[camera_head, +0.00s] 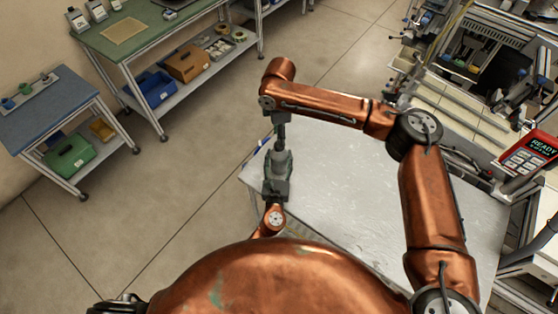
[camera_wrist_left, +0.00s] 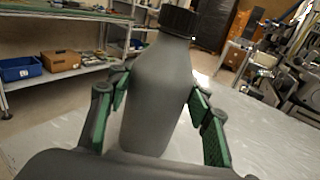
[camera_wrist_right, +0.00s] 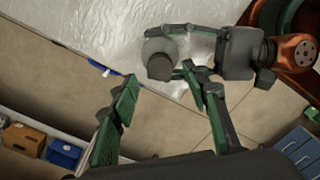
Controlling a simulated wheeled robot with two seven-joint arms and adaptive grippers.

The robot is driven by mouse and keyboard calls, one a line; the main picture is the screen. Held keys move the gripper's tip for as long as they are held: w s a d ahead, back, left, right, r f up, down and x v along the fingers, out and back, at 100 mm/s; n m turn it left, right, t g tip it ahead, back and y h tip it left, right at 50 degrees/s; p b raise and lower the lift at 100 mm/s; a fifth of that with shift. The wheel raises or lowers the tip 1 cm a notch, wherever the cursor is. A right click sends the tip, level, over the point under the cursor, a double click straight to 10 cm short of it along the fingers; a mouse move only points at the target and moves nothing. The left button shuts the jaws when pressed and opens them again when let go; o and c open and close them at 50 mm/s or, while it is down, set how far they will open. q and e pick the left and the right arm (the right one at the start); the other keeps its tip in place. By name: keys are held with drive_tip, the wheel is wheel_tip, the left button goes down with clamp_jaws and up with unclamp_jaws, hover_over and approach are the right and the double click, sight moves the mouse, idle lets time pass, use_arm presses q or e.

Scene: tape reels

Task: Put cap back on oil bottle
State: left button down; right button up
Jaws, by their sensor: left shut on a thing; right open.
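The grey oil bottle (camera_wrist_left: 157,95) stands upright between the green-padded fingers of my left gripper (camera_wrist_left: 160,97), which is shut on its body. The black cap (camera_wrist_left: 179,20) sits at the top of the bottle's neck. Whether it is fully seated cannot be told. In the right wrist view the cap (camera_wrist_right: 160,67) shows from above, over the paler bottle shoulder (camera_wrist_right: 158,48). My right gripper (camera_wrist_right: 168,86) is open, its fingers spread near the cap and apart from it. In the head view my right gripper (camera_head: 279,138) is above my left gripper (camera_head: 277,180), and the bottle is mostly hidden.
The bottle is at the left edge of a pale metal table (camera_head: 345,180), whose visible top is mostly clear. A blue-and-white item (camera_wrist_right: 104,69) lies at the table edge. A green workbench (camera_head: 130,35) and a blue cart (camera_head: 50,108) stand farther left. Machinery (camera_head: 490,60) is at right.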

drive_tip(key=shift+f, duration=1.9)
clamp_jaws()
drive_tip(key=shift+o, duration=0.6)
unclamp_jaws()
drive_tip(key=shift+r, duration=0.1)
wheel_tip(320, 180, up, 12)
